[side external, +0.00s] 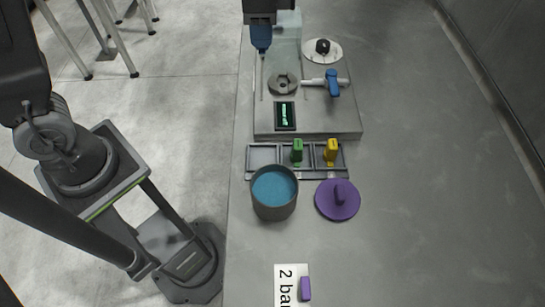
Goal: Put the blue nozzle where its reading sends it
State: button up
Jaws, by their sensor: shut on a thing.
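My gripper (262,18) is at the top of the side view, shut on the blue nozzle (261,38). The nozzle hangs upright with a thin pale tip pointing down, above the left edge of the grey base plate (340,122). The fingertips are partly cut off or hidden. A dark display (285,116) on the plate shows a lit green-white reading, too small to read. A grey ring (283,83) and a blue-handled valve (333,83) on a white pipe sit behind it.
A grey tray (263,157) has an empty left compartment; a green piece (297,150) and a yellow piece (332,150) stand in others. A grey pot (274,208) holds blue contents. A purple lid (338,199) and purple piece (305,288) lie nearby. The right side is clear.

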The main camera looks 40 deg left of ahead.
jog(key=s+d+r, duration=0.2)
jog(key=s+d, duration=1.4)
jog(key=d, duration=0.5)
notch_tip(320, 180, down, 6)
jog(key=shift+a, duration=0.15)
jog(key=shift+s, duration=0.1)
jog(key=o, duration=1.1)
jog(key=shift+c, duration=0.2)
jog(key=shift+r, duration=0.1)
notch_tip(320, 180, up, 14)
